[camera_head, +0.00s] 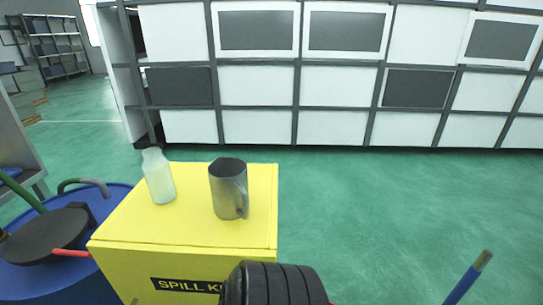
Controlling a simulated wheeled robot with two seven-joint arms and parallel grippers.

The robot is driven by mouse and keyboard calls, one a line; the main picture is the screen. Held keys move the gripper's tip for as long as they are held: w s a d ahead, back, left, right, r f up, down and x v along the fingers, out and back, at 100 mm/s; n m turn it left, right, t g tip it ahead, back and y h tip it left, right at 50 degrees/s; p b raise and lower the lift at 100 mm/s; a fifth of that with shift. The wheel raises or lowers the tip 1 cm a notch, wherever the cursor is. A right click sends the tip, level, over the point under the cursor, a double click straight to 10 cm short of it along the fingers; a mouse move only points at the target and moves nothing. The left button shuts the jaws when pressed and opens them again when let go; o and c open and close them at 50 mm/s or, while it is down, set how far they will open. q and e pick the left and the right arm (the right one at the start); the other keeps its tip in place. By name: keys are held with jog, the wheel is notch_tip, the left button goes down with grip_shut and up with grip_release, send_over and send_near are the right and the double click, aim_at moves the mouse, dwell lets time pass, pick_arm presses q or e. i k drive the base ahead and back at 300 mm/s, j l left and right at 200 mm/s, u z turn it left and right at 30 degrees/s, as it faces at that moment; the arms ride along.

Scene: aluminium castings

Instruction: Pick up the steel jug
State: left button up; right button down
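The steel jug (228,190) stands upright on top of a yellow box (262,230) marked "SPILL K…", right of the middle of its top. It is grey metal with a dark opening, and its handle faces right and toward me. A whitish translucent bottle (160,180) stands upright to its left, with a clear gap between them. Neither of my grippers can be made out in the head view, and nothing touches the jug.
A blue drum (25,275) with a dark round object (45,236) on it stands at the left. A black ribbed object (272,285) covers the box's lower front. A blue pole (468,280) rises at the lower right. Green floor (390,215) is open to the right.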

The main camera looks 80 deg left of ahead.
aim_at(229, 178)
jog(key=u, duration=2.95)
jog(key=l, duration=0.05)
